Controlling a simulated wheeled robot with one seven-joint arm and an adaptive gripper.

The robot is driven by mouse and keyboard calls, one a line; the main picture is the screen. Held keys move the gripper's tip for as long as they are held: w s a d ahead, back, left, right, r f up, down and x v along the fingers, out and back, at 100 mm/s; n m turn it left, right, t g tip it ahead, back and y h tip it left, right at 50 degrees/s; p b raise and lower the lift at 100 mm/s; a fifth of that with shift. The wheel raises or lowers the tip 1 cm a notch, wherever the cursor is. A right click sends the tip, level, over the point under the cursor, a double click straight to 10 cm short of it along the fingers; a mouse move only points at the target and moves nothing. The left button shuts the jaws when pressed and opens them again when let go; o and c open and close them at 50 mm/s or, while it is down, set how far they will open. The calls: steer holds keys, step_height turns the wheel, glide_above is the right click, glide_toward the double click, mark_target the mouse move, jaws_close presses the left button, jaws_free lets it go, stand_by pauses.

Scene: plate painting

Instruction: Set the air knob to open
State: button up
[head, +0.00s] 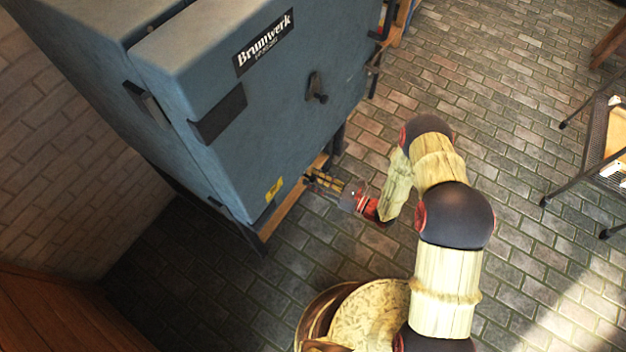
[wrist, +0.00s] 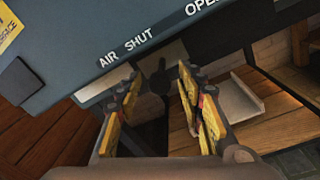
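The blue-grey kiln (head: 270,110) stands at the upper left in the head view. In the wrist view its lower front edge carries the white labels AIR, SHUT (wrist: 138,40) and a partly cut-off OPEN (wrist: 198,5). A dark shape that looks like the air knob (wrist: 156,78) is just below SHUT; its pointing is too dark to read. My gripper (head: 322,182) is low at the kiln's bottom edge. In the wrist view my gripper (wrist: 160,80) is open, its yellow-padded fingers on either side of the dark shape. I cannot tell whether they touch it. The knob cannot be made out in the head view.
A wooden shelf (wrist: 275,125) with a pale tray (wrist: 235,100) lies under the kiln, right of the fingers. A latch (head: 316,90) sticks out of the kiln front. A metal rack (head: 590,150) stands far right. Brick floor (head: 540,70) between is clear.

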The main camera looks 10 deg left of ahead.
steer(key=shift+w+a, duration=0.1)
steer(key=shift+a, duration=0.25)
steer(key=shift+c, duration=0.2)
jaws_close()
stand_by(0.6)
